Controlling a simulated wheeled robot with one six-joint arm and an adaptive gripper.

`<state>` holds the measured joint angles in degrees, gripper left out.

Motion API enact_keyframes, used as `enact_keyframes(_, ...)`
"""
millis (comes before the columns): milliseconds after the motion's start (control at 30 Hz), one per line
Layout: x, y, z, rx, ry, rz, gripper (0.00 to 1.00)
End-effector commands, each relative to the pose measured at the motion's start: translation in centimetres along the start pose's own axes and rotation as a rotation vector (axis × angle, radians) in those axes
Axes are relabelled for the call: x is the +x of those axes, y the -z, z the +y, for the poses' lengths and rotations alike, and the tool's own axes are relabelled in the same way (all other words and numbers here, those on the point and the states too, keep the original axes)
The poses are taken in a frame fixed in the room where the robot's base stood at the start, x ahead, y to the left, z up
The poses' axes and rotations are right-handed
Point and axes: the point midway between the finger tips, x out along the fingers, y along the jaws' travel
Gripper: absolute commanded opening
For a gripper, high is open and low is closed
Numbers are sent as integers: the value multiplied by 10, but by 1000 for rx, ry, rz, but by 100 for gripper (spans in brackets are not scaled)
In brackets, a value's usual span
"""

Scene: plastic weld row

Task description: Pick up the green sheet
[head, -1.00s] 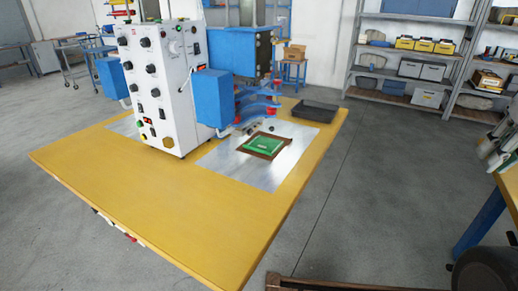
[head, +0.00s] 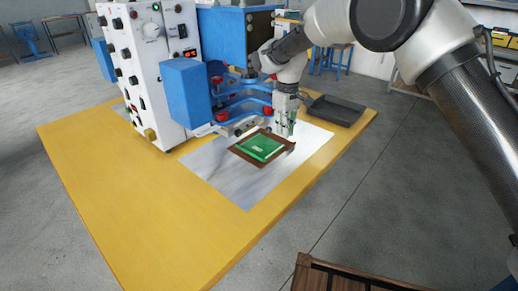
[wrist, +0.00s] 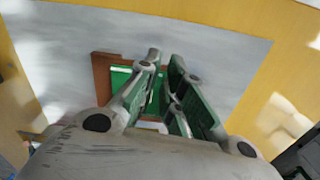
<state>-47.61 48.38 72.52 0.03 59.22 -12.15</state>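The green sheet (head: 260,147) lies flat in a brown frame (head: 289,146) on the silver plate, with a small pale mark on it. In the wrist view, the green sheet (wrist: 119,79) and brown frame (wrist: 102,70) are partly hidden behind my fingers. My gripper (head: 285,131) points down at the frame's far right side in the head view. In the wrist view, my gripper (wrist: 165,58) has its two fingers apart with a narrow, empty gap. I cannot tell the exact height of the fingertips above the sheet.
The silver plate (head: 225,182) lies on a yellow table (head: 130,205). A white control box (head: 152,70) and the blue machine (head: 184,90) stand left of the frame. A dark tray (head: 335,110) sits behind right. The near tabletop is clear.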

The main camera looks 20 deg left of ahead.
Motion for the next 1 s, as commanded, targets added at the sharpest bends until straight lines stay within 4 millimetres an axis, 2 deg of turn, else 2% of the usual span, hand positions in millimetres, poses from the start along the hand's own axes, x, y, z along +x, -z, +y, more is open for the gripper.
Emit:
enact_keyframes(33,24,14,-17,-35,3,-15,10)
enact_keyframes(100,45,27,-33,-71,4,-24,10)
enact_keyframes(200,56,44,-45,-112,2,-13,10)
enact_keyframes(300,60,53,-48,-135,0,-1,10)
enact_keyframes(600,90,55,-48,-137,-1,1,10)
enact_keyframes(833,126,57,-48,-136,0,0,10)
enact_keyframes(1000,133,58,-48,-136,0,2,10)
